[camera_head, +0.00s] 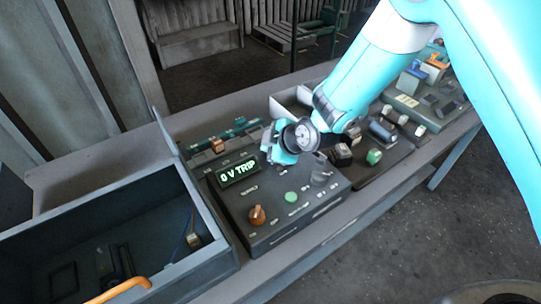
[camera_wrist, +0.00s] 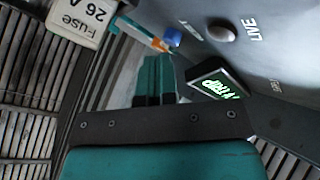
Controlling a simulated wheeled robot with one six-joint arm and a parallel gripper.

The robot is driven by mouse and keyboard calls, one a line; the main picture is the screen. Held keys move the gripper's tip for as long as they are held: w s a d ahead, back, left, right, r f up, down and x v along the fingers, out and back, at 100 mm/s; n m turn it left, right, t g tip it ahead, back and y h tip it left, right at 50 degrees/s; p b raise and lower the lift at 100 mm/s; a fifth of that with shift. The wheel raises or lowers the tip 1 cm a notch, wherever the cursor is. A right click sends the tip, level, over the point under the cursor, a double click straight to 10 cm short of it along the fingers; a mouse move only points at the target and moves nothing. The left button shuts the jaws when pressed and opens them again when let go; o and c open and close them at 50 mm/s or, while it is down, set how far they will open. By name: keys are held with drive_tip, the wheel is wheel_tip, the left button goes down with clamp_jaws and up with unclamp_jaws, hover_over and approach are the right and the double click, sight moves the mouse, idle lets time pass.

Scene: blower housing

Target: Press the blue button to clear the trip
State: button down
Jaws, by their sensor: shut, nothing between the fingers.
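The blue button (camera_wrist: 173,37) shows in the wrist view as a small blue block on the grey panel, just beyond my fingertips. My gripper (camera_wrist: 157,60) is shut and empty, with a small gap seeming to lie between its tips and the button. In the head view my gripper (camera_head: 274,152) hangs over the back of the supply box (camera_head: 290,225) and hides the button there. The lit display (camera_head: 237,173) reads "0 V TRIP" in green; it also shows in the wrist view (camera_wrist: 216,88).
The box carries an orange knob (camera_head: 256,215), a green button (camera_head: 291,197) and a clear dome (camera_head: 322,178). An open grey bin (camera_head: 205,264) stands left. A "Fuse 26 A" label (camera_wrist: 78,22) shows in the wrist view. More parts lie right along the bench.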

drive_tip(key=shift+f+b, duration=0.4)
drive_tip(key=shift+b, duration=0.05)
idle(0.7)
drive_tip(key=shift+r, duration=0.1)
drive_tip(key=shift+r+p, duration=0.4)
drive_tip(key=shift+r, duration=0.35)
drive_tip(key=shift+r+p, duration=1.35)
drive_tip(key=shift+r, duration=1.15)
